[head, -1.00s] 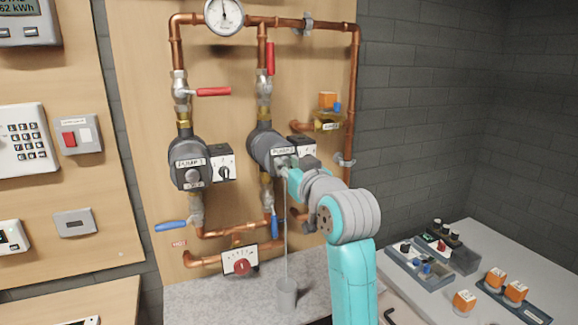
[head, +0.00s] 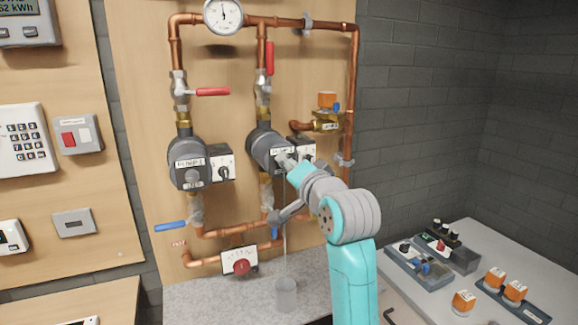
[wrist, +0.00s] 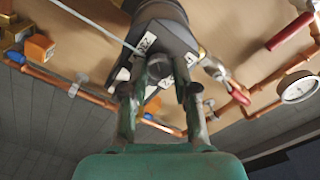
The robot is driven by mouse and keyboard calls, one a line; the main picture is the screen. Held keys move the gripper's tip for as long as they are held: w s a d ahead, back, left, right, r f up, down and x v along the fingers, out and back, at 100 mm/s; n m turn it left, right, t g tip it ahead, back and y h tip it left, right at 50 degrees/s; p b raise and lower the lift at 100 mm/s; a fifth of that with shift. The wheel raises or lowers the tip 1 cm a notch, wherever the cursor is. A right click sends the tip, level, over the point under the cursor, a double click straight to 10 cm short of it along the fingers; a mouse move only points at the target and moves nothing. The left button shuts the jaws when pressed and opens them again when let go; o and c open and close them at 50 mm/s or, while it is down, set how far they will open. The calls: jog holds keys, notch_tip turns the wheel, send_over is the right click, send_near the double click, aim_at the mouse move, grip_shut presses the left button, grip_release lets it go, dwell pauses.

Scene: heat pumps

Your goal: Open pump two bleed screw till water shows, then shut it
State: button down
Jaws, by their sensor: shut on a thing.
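Pump two (head: 262,142) is the dark round pump on the right pipe of the board; it also shows at the top of the wrist view (wrist: 160,18). Its round grey bleed screw (wrist: 158,67) sits at the centre of the pump face, between my fingers. My gripper (wrist: 160,78) is shut on the bleed screw; in the head view (head: 284,163) the gripper hides it. The stream also crosses the wrist view (wrist: 97,25).
Pump one (head: 188,162) stands to the left. Pump two's switch box (head: 303,147) is close to my gripper's right. Red-handled valves (head: 270,58) sit above and blue-handled ones (head: 171,227) below. The right-hand bench (head: 440,300) holds several small parts.

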jog(key=shift+f+m, duration=0.15)
jog(key=shift+m, duration=4.85)
jog(key=c, duration=0.9)
grip_release()
jog(key=v, duration=1.2)
